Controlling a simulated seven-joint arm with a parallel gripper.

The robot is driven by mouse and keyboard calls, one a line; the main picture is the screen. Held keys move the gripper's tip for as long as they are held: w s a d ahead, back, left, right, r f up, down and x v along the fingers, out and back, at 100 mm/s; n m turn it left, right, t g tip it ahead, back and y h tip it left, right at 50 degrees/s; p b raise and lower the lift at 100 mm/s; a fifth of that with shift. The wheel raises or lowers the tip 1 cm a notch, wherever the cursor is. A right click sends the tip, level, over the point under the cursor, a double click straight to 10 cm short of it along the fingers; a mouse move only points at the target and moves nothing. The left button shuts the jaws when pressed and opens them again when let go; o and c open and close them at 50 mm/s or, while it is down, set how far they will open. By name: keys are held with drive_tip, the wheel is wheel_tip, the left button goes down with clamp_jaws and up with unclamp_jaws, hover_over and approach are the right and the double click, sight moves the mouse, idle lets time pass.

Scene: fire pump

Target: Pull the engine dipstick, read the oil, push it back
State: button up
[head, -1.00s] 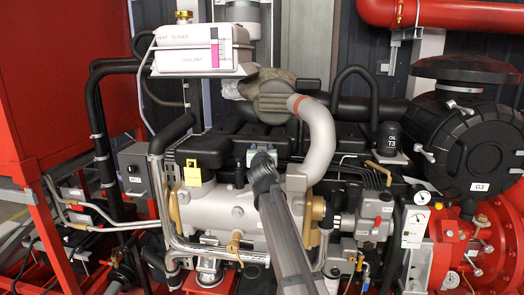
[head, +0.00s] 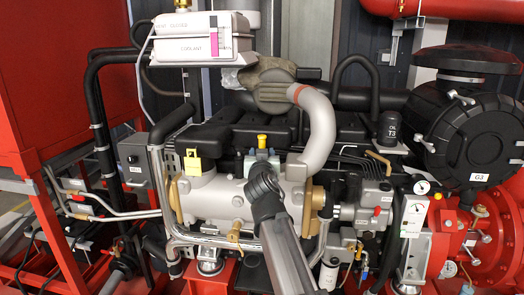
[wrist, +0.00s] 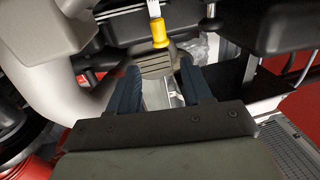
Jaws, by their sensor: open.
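The yellow dipstick handle (head: 262,140) stands at the top middle of the engine (head: 230,200), just behind my gripper in the head view. It also shows in the wrist view (wrist: 159,30), top centre, with a pale narrow stem joined to it. How far the dipstick sits in its tube cannot be told; no oil mark shows. My gripper (head: 262,155) is in front of and slightly below the handle in the head view. In the wrist view the two dark blue fingers (wrist: 161,85) are apart and empty, with the handle beyond their tips and not between them.
A curved grey pipe (head: 321,135) with a red band rises close to the right of my gripper. The coolant tank (head: 190,48) is at upper left, the black air filter housing (head: 460,140) at right.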

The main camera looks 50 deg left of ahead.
sight(262, 140)
drive_tip(key=shift+o, duration=0.3)
drive_tip(key=shift+s+d, duration=0.1)
wheel_tip(262, 140, up, 9)
drive_tip(key=w+a+m, duration=0.1)
drive_tip(key=w+m, duration=0.1)
drive_tip(key=w+a+f+g+h, duration=0.1)
drive_tip(key=w+a+f, duration=0.1)
drive_tip(key=a+f, duration=0.1)
drive_tip(key=w+a+f+n+h, duration=0.1)
drive_tip(key=w+a+f, duration=0.1)
drive_tip(key=a+f, duration=0.1)
drive_tip(key=w+a+f+n+g+h, duration=0.1)
drive_tip(key=w+a+f, duration=0.2)
drive_tip(key=a+f, duration=0.1)
drive_tip(key=shift+a+f+g+h, duration=0.1)
drive_tip(key=shift+a+g+h, duration=0.2)
drive_tip(key=shift+a, duration=0.45)
clamp_jaws()
idle(0.4)
